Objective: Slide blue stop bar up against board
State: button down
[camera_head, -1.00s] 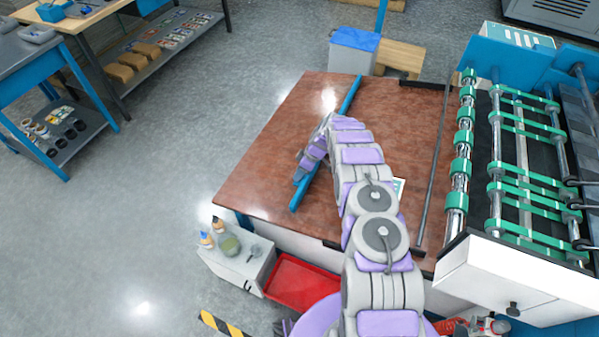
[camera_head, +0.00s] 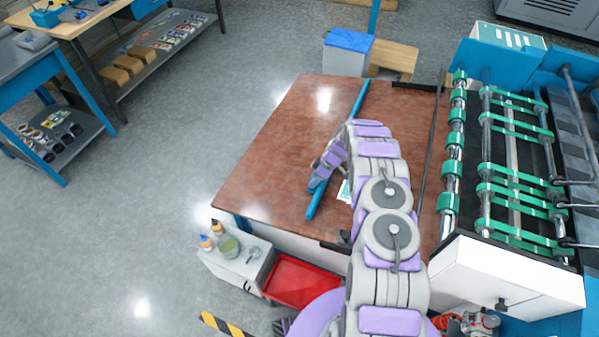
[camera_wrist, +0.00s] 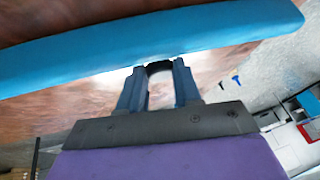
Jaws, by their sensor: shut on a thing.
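The blue stop bar (camera_head: 349,116) lies slantwise on the brown tabletop (camera_head: 285,150), its near end toward the front edge. It also spans the top of the wrist view (camera_wrist: 90,48). My gripper (camera_head: 317,184) is at the bar's near part, left of my forearm. In the wrist view its two dark fingers (camera_wrist: 160,72) meet the bar's edge, shut on it. A small white and green piece (camera_head: 345,191), perhaps the board, shows right of the bar with a narrow gap between them. My arm hides most of that piece, so I cannot tell its full shape.
A roller machine (camera_head: 510,150) with green rings stands along the right. A dark rod (camera_head: 431,145) lies before it. A red tray (camera_head: 294,282) and a white cabinet (camera_head: 235,262) with bottles are at the front. The tabletop left of the bar is clear.

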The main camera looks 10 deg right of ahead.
aim_at(324, 186)
jog(key=s+d, duration=0.1)
jog(key=s+d+r, duration=0.1)
jog(key=d, duration=0.1)
jog(key=s+d+p, duration=0.1)
jog(key=shift+d+r, duration=0.15)
jog(key=shift+d, duration=0.1)
jog(key=shift+w, duration=0.1)
jog(key=c, duration=0.8)
grip_release()
jog(key=p+v, duration=0.3)
jog(key=v, duration=1.4)
jog(key=shift+d, duration=0.2)
